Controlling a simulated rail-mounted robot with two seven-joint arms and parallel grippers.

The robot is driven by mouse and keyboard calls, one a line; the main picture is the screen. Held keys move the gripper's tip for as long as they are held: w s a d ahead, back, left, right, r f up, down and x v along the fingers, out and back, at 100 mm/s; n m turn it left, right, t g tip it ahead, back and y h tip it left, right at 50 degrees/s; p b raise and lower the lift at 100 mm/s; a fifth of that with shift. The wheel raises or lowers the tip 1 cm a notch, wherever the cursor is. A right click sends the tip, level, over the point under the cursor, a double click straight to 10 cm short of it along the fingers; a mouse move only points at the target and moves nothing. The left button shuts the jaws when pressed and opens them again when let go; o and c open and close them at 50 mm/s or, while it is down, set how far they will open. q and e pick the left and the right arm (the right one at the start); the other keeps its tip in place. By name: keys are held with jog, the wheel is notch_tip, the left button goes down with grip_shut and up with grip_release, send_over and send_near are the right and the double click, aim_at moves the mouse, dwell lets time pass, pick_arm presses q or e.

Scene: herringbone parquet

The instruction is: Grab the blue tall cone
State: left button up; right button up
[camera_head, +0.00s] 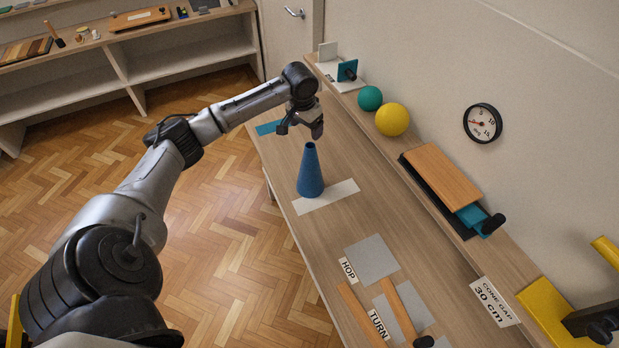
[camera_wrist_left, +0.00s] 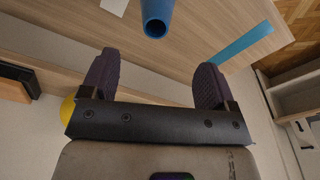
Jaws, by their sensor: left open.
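The blue tall cone (camera_head: 311,172) stands upright on the wooden table, at the edge of a white strip (camera_head: 338,193). Its top and open tip also show at the upper middle of the left wrist view (camera_wrist_left: 156,18). My left gripper (camera_head: 302,131) is above the table, at about the cone's tip in the head view and apart from it. In the left wrist view the two dark fingers (camera_wrist_left: 155,82) are spread wide with nothing between them, and the cone tip lies beyond them. My right gripper is not in view.
A blue strip (camera_head: 268,127) lies on the table behind the cone. A teal ball (camera_head: 370,98) and a yellow ball (camera_head: 392,119) sit on the raised ledge along the wall. Grey squares (camera_head: 372,259) and wooden sticks (camera_head: 403,310) lie nearer me.

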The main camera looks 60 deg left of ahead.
aim_at(310, 146)
pick_arm(q)
jog(key=f, duration=0.4)
jog(key=w+f, duration=0.1)
jog(key=f, duration=0.1)
jog(key=shift+f, duration=0.45)
jog(key=f, duration=0.3)
jog(key=f+b, duration=0.1)
jog(key=f, duration=0.1)
jog(key=shift+w+d, duration=0.1)
jog(key=shift+w, duration=0.15)
jog(key=shift+c, duration=0.6)
jog(key=c, duration=0.6)
jog(key=shift+r, duration=0.1)
jog(key=c, duration=0.6)
jog(key=shift+o, duration=0.2)
